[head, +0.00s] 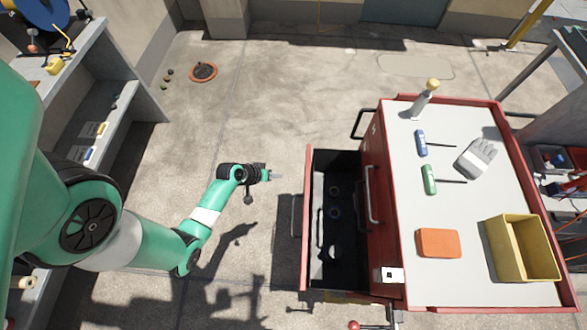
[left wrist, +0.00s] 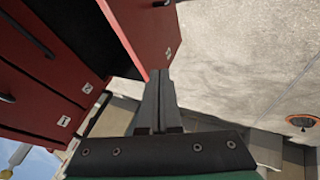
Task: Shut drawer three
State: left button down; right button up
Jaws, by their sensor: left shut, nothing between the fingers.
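The red tool cabinet (head: 398,262) stands at the right in the head view. One of its drawers (head: 305,250) is pulled out to the left, with a handle (head: 296,215) on its front and a few dark or ring-like items inside. In the left wrist view the open drawer's red front (left wrist: 143,30) carries a small number label, too small to read surely. My left gripper (head: 277,176) is shut and empty, off the far end of the drawer front. In the left wrist view its fingertips (left wrist: 158,75) appear close to that front's edge; contact cannot be told.
The cabinet top holds an orange block (head: 438,243), a yellow bin (head: 520,248), two screwdrivers and a grey glove (head: 476,158). A shelf unit (head: 133,75) stands at the left.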

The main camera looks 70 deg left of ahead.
pick_arm(q)
jog(key=w+f+b, duration=0.7)
jog(key=w, duration=0.2)
jog(key=shift+f+b, duration=0.3)
pick_arm(e)
notch_tip(320, 180, down, 8)
pick_arm(q)
jog(key=shift+w, duration=0.15)
